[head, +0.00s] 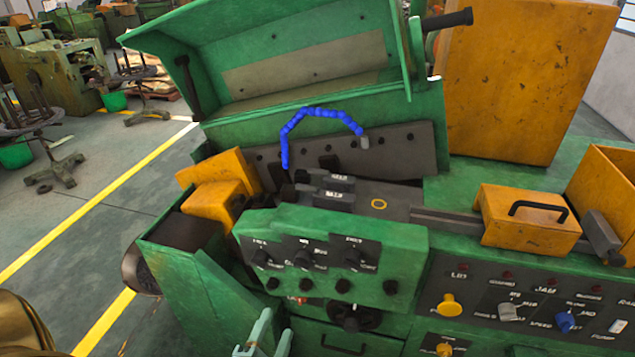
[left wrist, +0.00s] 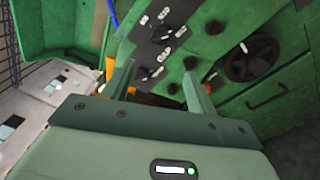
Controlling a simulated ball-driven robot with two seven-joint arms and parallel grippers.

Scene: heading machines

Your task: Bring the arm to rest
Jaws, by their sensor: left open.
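My left gripper (head: 262,338) is at the bottom of the head view, in front of the green heading machine (head: 190,290), below its upper knob panel (head: 330,250). In the left wrist view the left gripper (left wrist: 160,85) has its two fingers spread apart with nothing between them. Beyond the fingers are the machine's dark knobs and green front. Whether the fingers touch the machine cannot be told. My right gripper is not in view.
The machine's lid (head: 290,50) stands open, with a blue segmented hose (head: 318,112) inside. A lower control panel (head: 530,305) with a yellow knob is at the right. A handwheel (left wrist: 252,58) and a drawer handle stick out near the gripper.

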